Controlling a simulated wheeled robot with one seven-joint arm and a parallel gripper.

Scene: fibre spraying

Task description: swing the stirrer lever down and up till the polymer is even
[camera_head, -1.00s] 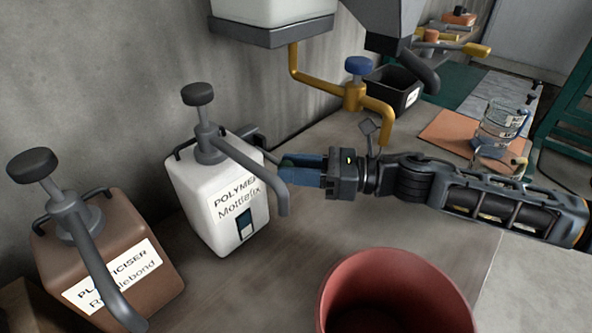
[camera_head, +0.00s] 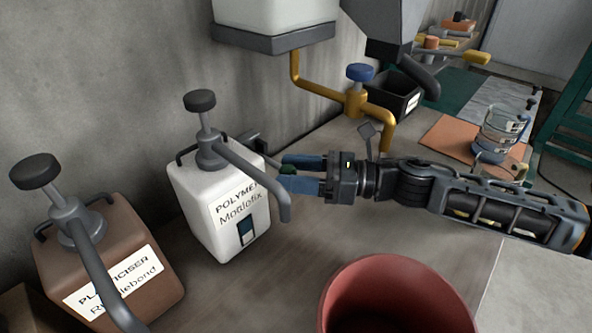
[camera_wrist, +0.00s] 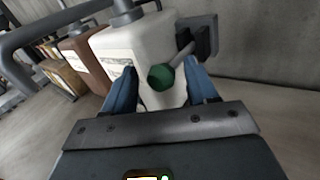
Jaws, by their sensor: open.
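The white polymer jug (camera_head: 232,228) stands on the bench with its grey pump on top; it also shows in the wrist view (camera_wrist: 140,45). The stirrer lever is a short grey rod with a green knob (camera_wrist: 160,77), reaching out from a dark bracket (camera_wrist: 203,38) beside the jug. In the head view the knob (camera_head: 288,169) is small and partly covered by the fingers. My gripper (camera_head: 281,171) is open at the jug's right side, its blue fingers to either side of the knob. The polymer inside cannot be seen.
A brown plasticiser jug (camera_head: 130,235) stands to the left. A red bucket (camera_head: 395,275) is in front. A yellow tap pipe (camera_head: 318,88) with a blue knob hangs close behind my gripper. A black bin (camera_head: 398,95) and glass beaker (camera_head: 497,130) are further right.

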